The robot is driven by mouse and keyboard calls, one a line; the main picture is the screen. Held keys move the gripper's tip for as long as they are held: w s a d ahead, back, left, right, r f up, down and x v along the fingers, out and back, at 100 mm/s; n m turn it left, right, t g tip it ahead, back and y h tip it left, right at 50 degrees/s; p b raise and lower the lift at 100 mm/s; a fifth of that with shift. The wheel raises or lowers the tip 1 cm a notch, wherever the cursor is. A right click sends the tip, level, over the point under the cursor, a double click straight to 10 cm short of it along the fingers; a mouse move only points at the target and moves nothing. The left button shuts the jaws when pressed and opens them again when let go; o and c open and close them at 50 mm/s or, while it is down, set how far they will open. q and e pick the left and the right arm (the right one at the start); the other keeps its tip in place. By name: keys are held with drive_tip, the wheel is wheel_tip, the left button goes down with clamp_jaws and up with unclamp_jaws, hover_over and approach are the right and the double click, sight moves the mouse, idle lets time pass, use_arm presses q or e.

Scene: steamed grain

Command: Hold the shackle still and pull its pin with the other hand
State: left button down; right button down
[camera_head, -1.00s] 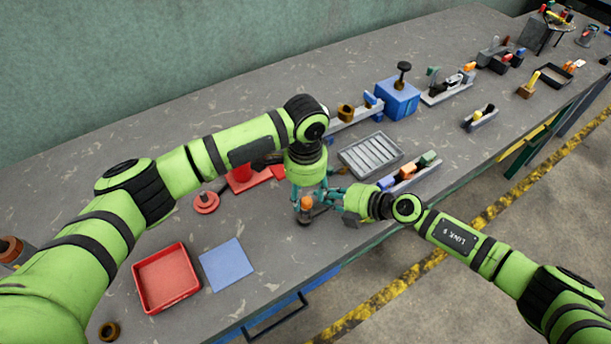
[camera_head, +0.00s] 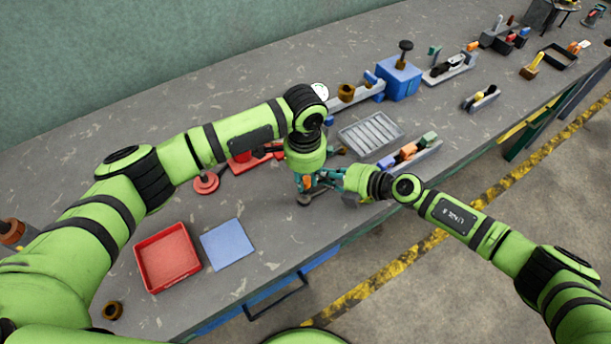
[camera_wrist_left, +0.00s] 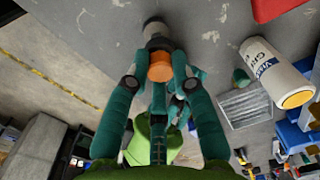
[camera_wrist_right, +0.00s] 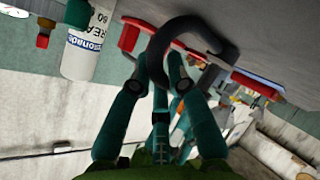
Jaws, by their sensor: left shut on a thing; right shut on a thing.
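The dark, curved bow of the shackle (camera_wrist_right: 208,25) arches between the fingers of my right gripper (camera_wrist_right: 160,62), which is shut on it. The orange pin head (camera_wrist_left: 160,66) is between the fingertips of my left gripper (camera_wrist_left: 159,78), which is shut on it from above. A grey cylindrical part (camera_wrist_left: 156,28) lies just beyond the orange head. In the head view my left gripper (camera_head: 308,183) and right gripper (camera_head: 332,180) meet close together over the bench. The fingers hide most of the shackle there, so how far the pin sits in it cannot be told.
A red tray (camera_head: 143,262) and a blue mat (camera_head: 229,245) lie left of the grippers. A grey slotted rack (camera_head: 370,134) and a holder with coloured blocks (camera_head: 425,154) are close on the right. A white labelled bottle (camera_wrist_left: 270,68) stands nearby.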

sight(305, 181)
use_arm(q)
drive_tip(key=shift+s+a+r+t, duration=0.1)
drive_tip(key=shift+s+r+t, duration=0.1)
drive_tip(key=shift+r+t, duration=0.35)
use_arm(e)
drive_tip(key=shift+r, duration=0.1)
use_arm(q)
drive_tip(key=shift+s+r, duration=0.15)
drive_tip(key=shift+r, duration=1.05)
use_arm(e)
drive_tip(key=shift+w+d, duration=0.15)
drive_tip(key=shift+w, duration=0.05)
use_arm(q)
drive_tip(key=shift+r, duration=1.3)
use_arm(e)
drive_tip(key=shift+s, duration=0.15)
drive_tip(key=c, duration=1.1)
unclamp_jaws()
drive_tip(key=shift+s, duration=0.1)
